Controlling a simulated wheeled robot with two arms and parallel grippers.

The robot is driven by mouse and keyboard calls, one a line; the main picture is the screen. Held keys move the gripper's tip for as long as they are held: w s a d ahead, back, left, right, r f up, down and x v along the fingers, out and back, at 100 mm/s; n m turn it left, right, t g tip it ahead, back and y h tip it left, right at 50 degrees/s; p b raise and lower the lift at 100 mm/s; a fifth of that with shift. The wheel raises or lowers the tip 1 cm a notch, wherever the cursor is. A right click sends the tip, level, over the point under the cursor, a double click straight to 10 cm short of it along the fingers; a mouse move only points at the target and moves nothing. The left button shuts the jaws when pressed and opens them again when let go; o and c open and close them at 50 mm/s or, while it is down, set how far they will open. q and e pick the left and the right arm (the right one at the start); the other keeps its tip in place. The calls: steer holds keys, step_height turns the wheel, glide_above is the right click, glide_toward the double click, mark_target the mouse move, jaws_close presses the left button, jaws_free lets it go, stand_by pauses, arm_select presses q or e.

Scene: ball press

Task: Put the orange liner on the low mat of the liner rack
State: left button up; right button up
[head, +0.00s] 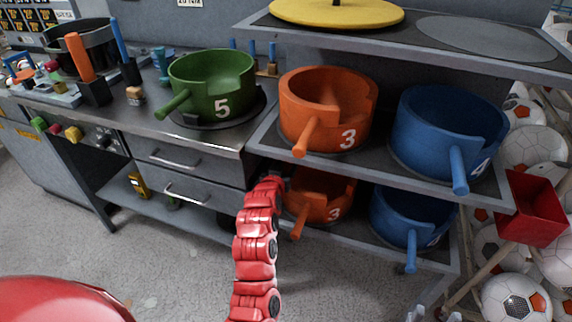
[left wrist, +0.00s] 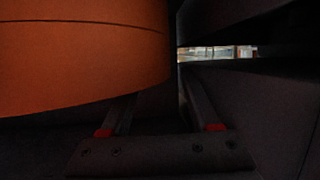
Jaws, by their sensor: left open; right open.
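A smaller orange liner (head: 318,200) marked 3 stands on the rack's lower level, its handle toward me. A larger orange pot (head: 328,100), also marked 3, stands on the shelf above. My left arm reaches up to the left side of the lower orange liner; my left gripper (head: 281,178) is small and partly hidden under the upper shelf edge. In the left wrist view the orange wall (left wrist: 80,60) fills the upper left. The left gripper's fingers (left wrist: 157,100) are spread there, with no handle visible between them. The low mat under the liner is hidden. My right gripper is out of view.
A blue liner (head: 412,215) stands right of the lower orange liner, with a larger blue pot (head: 445,130) above it. The upper shelf (head: 375,165) overhangs my left gripper. A drawer cabinet (head: 190,165) is at left, and a red bin (head: 530,212) at right.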

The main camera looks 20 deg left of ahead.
arm_select(q)
steer(key=v, duration=0.9)
